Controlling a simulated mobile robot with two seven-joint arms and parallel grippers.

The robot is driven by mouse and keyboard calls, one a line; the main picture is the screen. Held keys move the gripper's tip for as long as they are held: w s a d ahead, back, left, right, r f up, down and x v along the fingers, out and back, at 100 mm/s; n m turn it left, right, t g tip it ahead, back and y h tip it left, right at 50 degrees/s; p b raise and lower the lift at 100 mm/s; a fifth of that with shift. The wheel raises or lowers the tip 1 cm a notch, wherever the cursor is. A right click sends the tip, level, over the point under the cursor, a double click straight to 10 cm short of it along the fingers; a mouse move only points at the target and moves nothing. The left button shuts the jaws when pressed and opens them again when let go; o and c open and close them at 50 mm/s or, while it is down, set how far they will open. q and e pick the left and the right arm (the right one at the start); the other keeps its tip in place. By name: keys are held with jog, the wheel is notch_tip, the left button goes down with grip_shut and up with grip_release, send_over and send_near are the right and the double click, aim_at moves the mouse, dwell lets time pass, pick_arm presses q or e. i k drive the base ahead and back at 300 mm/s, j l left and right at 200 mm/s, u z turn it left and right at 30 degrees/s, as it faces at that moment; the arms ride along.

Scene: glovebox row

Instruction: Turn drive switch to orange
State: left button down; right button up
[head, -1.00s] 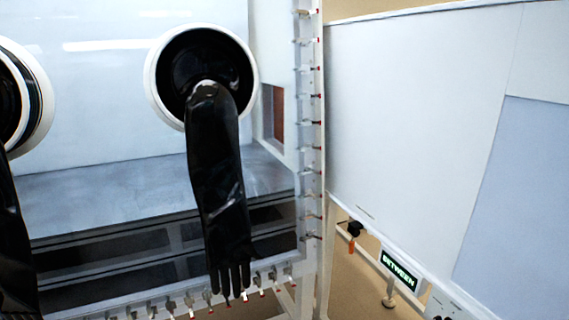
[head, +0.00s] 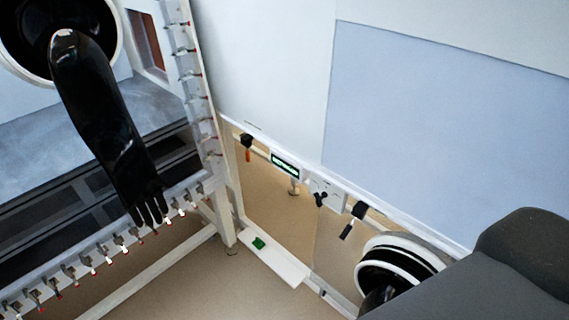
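A white switch plate (head: 328,187) with a black knob (head: 320,199) sits on the lower rail of the white panel in the head view. Left of it is a small dark display (head: 285,165) with green lettering, too small to read now. Further left a black holder with an orange tag or handle (head: 248,155) hangs from the rail. Right of the plate hangs a black holder with a dark tag or handle (head: 347,230). I cannot tell which way the knob points. Neither of my grippers is in view.
A glovebox with a hanging black glove (head: 105,120) and a clamp-lined frame stands at left. A white-ringed port (head: 398,262) is at lower right. A white floor-level ledge (head: 280,262) holds a green item (head: 258,243). A dark grey shape covers the lower right corner.

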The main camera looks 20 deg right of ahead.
aim_at(319, 202)
jog(key=z, duration=0.4)
jog(key=i+z, duration=0.1)
jog(key=z, duration=0.3)
jog(key=i+z, duration=0.1)
jog(key=z, duration=0.7)
jog(key=i+l, duration=0.05)
